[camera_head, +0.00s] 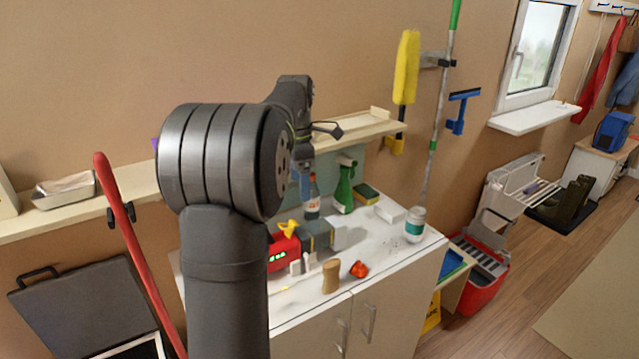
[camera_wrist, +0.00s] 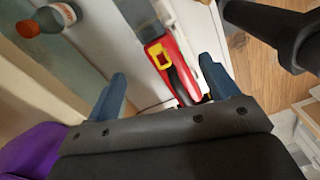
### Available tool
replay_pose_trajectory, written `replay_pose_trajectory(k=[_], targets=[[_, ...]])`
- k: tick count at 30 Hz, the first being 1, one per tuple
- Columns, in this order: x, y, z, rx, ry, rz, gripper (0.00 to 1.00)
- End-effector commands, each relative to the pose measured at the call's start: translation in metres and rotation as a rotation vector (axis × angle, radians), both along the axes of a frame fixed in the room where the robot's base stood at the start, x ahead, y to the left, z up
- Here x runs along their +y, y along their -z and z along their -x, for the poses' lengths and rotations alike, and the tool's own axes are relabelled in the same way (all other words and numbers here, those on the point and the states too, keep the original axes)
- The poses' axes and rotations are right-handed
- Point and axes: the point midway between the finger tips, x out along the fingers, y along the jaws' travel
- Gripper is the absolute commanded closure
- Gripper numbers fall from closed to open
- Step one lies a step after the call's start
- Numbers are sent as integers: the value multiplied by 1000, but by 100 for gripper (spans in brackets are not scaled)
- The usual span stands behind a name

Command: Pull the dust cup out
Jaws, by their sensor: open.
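A red handheld vacuum (camera_head: 282,252) with a yellow top part (camera_head: 288,228) and small green lights lies on the white counter, partly hidden by my arm. A grey block-like part (camera_head: 318,237) at its right end looks like the dust cup, though I cannot tell for sure. In the wrist view the red vacuum (camera_wrist: 158,54), with yellow trim and a black handle, appears between my fingers, apparently farther off. My gripper (camera_wrist: 162,68) is open and empty, with its two blue fingers spread.
A wall shelf (camera_head: 365,128) runs behind.

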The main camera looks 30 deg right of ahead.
Motion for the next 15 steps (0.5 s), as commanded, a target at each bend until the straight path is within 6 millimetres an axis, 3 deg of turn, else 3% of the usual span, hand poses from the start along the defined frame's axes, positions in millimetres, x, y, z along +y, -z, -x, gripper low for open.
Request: replay_pose_trajectory(k=[1,3,6,15], targets=[[-18,11,-3,-5,-49,-11,20],[-36,22,-7,-12,-123,-14,20],[-54,32,-12,-20,-199,-13,20],[-67,50,-15,-25,-262,-10,20]])
